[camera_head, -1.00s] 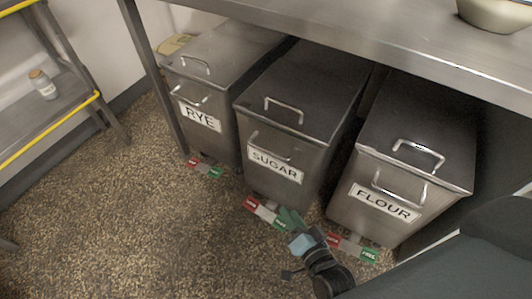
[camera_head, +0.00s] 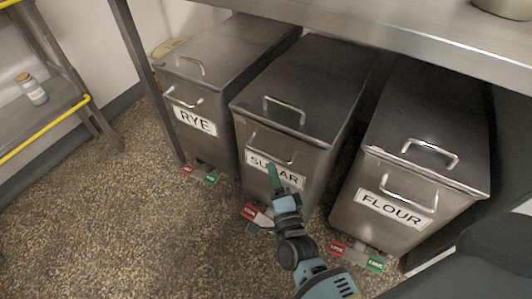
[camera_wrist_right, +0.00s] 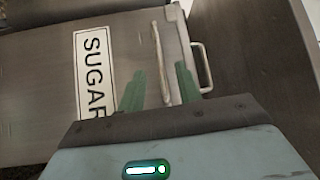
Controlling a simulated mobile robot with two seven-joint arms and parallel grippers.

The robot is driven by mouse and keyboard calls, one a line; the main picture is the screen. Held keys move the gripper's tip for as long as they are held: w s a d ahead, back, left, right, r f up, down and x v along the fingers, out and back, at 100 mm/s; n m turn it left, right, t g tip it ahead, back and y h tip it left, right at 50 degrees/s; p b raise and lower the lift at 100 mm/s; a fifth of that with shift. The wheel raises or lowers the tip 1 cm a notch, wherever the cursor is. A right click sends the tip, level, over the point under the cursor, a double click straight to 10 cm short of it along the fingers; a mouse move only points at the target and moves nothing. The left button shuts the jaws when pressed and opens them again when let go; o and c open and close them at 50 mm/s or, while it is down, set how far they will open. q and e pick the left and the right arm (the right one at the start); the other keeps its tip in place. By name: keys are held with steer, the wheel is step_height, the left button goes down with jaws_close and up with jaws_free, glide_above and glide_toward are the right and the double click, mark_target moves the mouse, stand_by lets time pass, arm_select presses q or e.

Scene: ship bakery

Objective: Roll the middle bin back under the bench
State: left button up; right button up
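The middle bin (camera_head: 300,95) is a steel bin with a dark lid, marked SUGAR on a white label (camera_head: 290,175). It stands between the RYE and FLOUR bins, its back part under the bench (camera_head: 400,28). It has one handle on the lid and one on the front (camera_head: 272,148). My right gripper (camera_head: 274,175) is in front of the label, just below the front handle. In the right wrist view its green fingers (camera_wrist_right: 160,80) are apart, with the front handle (camera_wrist_right: 160,62) showing between and beyond them; contact cannot be told. My left gripper is not in view.
The RYE bin (camera_head: 205,85) is on the left and the FLOUR bin (camera_head: 420,150) on the right, both close by. Red and green tabs (camera_head: 251,211) show low at the bins' fronts. A shelf rack (camera_head: 50,112) with a jar stands far left. Speckled floor in front is clear.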

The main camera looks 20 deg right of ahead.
mark_target(266, 154)
steer(key=shift+w+d+r+b, duration=0.15)
steer(key=shift+w+b, duration=0.2)
steer(key=shift+w, duration=0.85)
steer(key=shift+w+d+r+b, duration=0.15)
steer(key=shift+w+b, duration=0.25)
steer(key=shift+w, duration=0.75)
steer(key=shift+w+d+r+b, duration=0.15)
steer(key=shift+w+b, duration=0.2)
steer(key=shift+w, duration=0.85)
jaws_close()
